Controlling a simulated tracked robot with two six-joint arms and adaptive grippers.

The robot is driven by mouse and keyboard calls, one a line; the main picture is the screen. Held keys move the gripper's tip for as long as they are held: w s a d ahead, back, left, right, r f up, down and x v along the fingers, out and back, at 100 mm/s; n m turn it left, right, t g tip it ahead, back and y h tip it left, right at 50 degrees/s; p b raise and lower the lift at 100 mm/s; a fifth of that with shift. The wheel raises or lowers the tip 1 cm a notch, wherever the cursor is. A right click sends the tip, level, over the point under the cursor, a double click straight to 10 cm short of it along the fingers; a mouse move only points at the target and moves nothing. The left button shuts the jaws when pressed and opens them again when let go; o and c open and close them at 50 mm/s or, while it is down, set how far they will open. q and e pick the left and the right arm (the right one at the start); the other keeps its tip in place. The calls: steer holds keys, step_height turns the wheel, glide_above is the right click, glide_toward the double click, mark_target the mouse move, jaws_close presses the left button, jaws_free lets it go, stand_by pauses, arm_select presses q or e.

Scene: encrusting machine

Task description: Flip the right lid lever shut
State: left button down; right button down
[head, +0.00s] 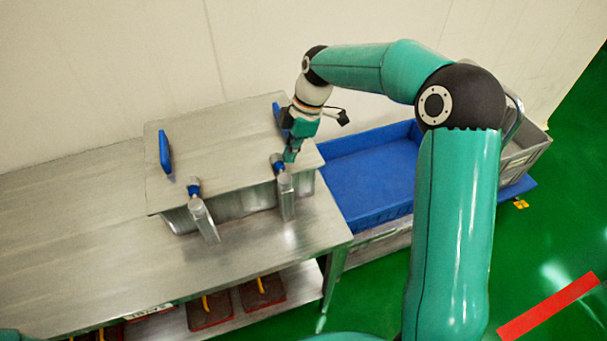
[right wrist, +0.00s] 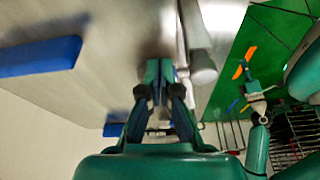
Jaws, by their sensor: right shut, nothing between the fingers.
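The metal lid (head: 222,140) lies flat on a steel box on the table. The right lid lever (head: 286,197) is a grey bar at the lid's front edge, with a blue piece at its upper end; it sticks out to the front, below the lid. It shows as a blurred grey shape in the right wrist view (right wrist: 202,68). The left lid lever (head: 205,220) looks alike. My right gripper (head: 289,158) is shut and empty, its fingertips pointing down beside the right lever's upper end. Whether they touch it I cannot tell. My left gripper is not in view.
Two blue handles stand on the lid, one at the left (head: 165,152) and one behind my right gripper. A blue tray (head: 372,175) stands right of the table (head: 75,245). A grey crate (head: 525,155) stands farther right. The table's left part is clear.

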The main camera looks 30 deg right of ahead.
steer(key=shift+w+a, duration=0.1)
steer(key=shift+a, duration=0.05)
stand_by(0.5)
steer(key=shift+r, duration=0.1)
steer(key=d, duration=0.1)
steer(key=d+r, duration=0.1)
steer(key=d, duration=0.2)
steer(key=shift+s+d+r+p, duration=0.15)
steer(key=shift+s+r+p, duration=0.15)
steer(key=shift+s+p, duration=0.1)
steer(key=v, duration=0.9)
steer(key=shift+b, duration=0.3)
